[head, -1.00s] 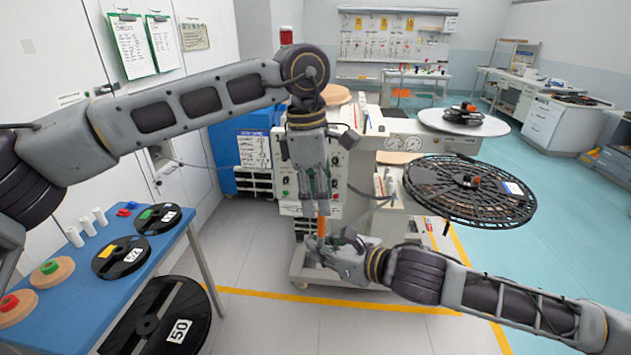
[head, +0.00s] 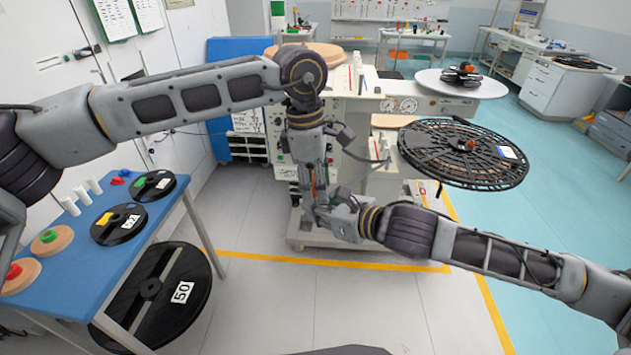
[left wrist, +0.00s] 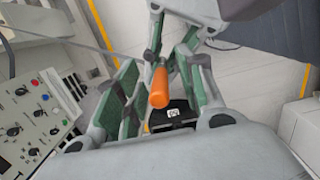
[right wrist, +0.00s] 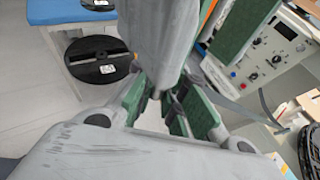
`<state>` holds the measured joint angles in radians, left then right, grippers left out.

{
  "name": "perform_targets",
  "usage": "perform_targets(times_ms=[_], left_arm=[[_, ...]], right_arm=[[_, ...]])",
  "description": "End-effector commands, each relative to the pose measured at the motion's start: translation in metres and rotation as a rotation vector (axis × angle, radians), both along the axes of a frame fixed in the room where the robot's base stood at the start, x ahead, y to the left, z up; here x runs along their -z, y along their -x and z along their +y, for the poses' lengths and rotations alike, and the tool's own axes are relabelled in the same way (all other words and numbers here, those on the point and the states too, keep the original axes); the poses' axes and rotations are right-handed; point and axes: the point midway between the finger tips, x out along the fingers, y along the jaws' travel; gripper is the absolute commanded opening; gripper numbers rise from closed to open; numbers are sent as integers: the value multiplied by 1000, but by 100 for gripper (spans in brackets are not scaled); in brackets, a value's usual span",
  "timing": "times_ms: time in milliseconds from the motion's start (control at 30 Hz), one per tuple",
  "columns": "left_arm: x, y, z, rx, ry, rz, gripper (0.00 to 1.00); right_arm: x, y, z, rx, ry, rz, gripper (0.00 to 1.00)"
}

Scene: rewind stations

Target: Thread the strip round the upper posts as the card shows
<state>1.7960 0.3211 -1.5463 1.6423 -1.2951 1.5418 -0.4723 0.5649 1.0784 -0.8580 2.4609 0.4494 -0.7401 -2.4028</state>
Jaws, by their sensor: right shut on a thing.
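My two grippers meet in front of the machine (head: 365,122). My left gripper (head: 312,190) points down; in the left wrist view its green pads (left wrist: 160,100) stand apart, with an orange end piece (left wrist: 160,88) between them. My right gripper (head: 338,212) reaches in from the right, shut on the end piece; its pads show in the right wrist view (right wrist: 165,105). A thin grey strip (head: 362,174) runs from there toward the machine; it also shows in the left wrist view (left wrist: 70,42). The upper posts cannot be made out clearly; my left arm hides part of the machine.
A black spoked reel (head: 440,165) and a pale disc with a dark hub (head: 430,82) stick out from the machine's right. A blue table (head: 95,265) with reels is at left, a large black reel (head: 165,325) below. The floor in front is clear.

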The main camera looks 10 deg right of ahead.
Motion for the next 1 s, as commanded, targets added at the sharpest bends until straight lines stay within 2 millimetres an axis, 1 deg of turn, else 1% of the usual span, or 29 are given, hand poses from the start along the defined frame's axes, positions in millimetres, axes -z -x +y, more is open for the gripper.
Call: perform_targets(times_ms=[33, 333, 433, 467, 633, 1000], left_arm=[[0, 0, 0, 0, 0, 0, 39], [0, 0, 0, 0, 0, 0, 0], [0, 0, 0, 0, 0, 0, 0], [0, 0, 0, 0, 0, 0, 0], [0, 0, 0, 0, 0, 0, 0], [0, 0, 0, 0, 0, 0, 0]], right_arm=[[0, 0, 0, 0, -1, -1, 0], [0, 0, 0, 0, -1, -1, 0], [0, 0, 0, 0, -1, -1, 0], [0, 0, 0, 0, -1, -1, 16], [0, 0, 0, 0, 0, 0, 37], [2, 1, 0, 3, -3, 9, 37]])
